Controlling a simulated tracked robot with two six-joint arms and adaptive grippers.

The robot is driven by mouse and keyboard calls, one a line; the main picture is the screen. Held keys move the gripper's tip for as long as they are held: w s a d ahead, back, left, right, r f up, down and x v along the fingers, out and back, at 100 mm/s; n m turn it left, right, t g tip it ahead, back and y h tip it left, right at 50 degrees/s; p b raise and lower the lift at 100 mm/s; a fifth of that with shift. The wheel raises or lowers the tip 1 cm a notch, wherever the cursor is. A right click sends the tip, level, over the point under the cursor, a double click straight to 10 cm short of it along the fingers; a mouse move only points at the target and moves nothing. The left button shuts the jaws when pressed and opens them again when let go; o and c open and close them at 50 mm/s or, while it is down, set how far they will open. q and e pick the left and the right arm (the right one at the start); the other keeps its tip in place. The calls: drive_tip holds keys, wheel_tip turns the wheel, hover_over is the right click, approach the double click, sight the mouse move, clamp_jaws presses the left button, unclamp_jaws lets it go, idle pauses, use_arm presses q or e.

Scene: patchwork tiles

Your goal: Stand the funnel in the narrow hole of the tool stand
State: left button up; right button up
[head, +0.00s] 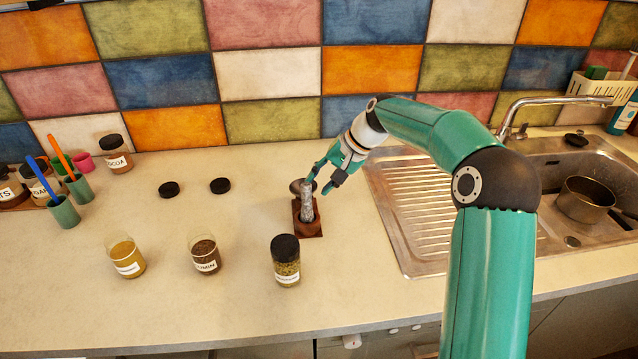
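A small brown tool stand (309,231) sits on the counter left of the sink. A mottled grey, narrow upright piece (307,204) rises from it, and a dark round rim (297,186) shows behind its top. These look like parts of the funnel, but I cannot tell for sure. Which hole the grey piece is in is hidden. My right gripper (327,180) is just above and right of the stand, tilted down to the left. Its fingers are apart, with nothing visible between them. My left gripper is not in view.
A lidded jar (286,262), a spice jar (205,255) and a yellow jar (126,258) stand in front and to the left. Two black lids (220,185) (169,189) lie behind. A sink (560,190) with a pot (585,199) is right. Green cups (63,212) stand far left.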

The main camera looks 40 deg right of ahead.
drive_tip(key=v, duration=1)
drive_tip(key=shift+s+r, duration=0.2)
drive_tip(key=shift+r, duration=0.05)
drive_tip(key=shift+d, duration=0.1)
